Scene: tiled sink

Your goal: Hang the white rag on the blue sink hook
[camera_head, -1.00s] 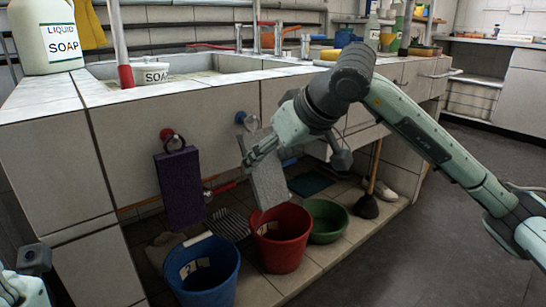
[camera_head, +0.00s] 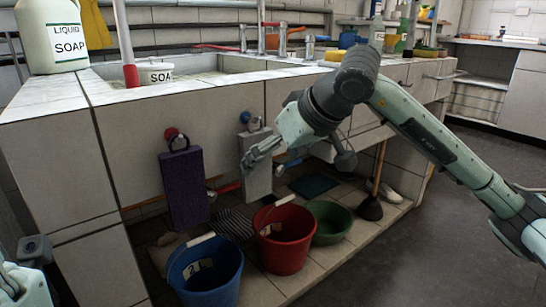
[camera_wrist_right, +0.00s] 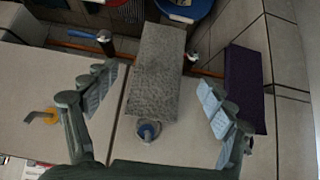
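The white rag (camera_head: 257,182), a pale grey speckled cloth, hangs nearly straight down against the sink front, just below the blue hook (camera_head: 245,117). In the right wrist view the rag (camera_wrist_right: 157,65) leads up to the blue hook (camera_wrist_right: 148,132), and its top end meets the hook. My right gripper (camera_head: 262,150) is in front of the rag's upper part. In the wrist view its fingers (camera_wrist_right: 158,80) are spread wide, one on each side of the rag, with gaps to it. My left gripper (camera_head: 32,262) shows only partly at the lower left edge.
A purple rag (camera_head: 184,190) hangs from a red hook (camera_head: 171,134) to the left. Below stand a blue bucket (camera_head: 206,280), a red bucket (camera_head: 285,245) and a green basin (camera_head: 330,222). A plunger (camera_head: 370,207) stands right of them. Open floor lies at the right.

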